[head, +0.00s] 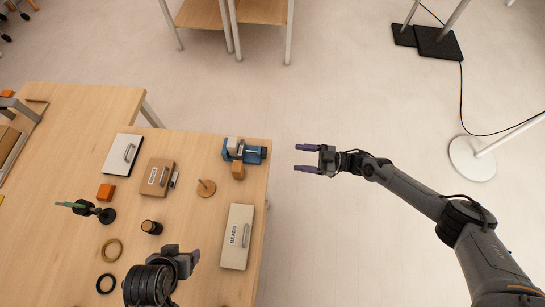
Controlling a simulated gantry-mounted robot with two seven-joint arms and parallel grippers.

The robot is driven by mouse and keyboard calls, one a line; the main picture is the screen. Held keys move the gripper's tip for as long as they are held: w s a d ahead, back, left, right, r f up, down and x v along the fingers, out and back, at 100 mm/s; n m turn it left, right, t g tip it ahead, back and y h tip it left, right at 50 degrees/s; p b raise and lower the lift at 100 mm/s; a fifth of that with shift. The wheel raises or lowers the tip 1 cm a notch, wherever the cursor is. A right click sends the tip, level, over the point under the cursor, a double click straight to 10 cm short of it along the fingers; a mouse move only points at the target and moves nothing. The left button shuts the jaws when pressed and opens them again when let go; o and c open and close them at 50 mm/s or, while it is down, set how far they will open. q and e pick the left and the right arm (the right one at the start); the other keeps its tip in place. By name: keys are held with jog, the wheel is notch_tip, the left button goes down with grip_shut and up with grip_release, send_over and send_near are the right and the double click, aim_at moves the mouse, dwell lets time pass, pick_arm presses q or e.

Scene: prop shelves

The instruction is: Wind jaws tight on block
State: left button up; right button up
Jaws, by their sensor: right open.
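A small blue vise (256,154) sits near the right edge of the wooden table. A pale block (233,144) shows at its left end; whether the jaws touch it is too small to tell. A brown wooden block (238,170) is just in front of the vise. My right gripper (306,158) is open and empty, to the right of the vise, over the floor past the table edge. My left gripper (184,260) is low in the view, over the front of the table; its fingertips are not clear.
On the table (195,145) are a white case (123,154), a brown box (156,177), an orange block (106,192), a round wooden piece with a peg (206,188), a dark cylinder (151,227) and a long pale case (237,237).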

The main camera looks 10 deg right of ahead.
aim_at(265, 153)
jog(key=p+x, duration=0.1)
jog(key=x, duration=0.9)
jog(key=shift+w+a, duration=0.2)
jog(key=shift+w, duration=0.05)
jog(key=c, duration=1)
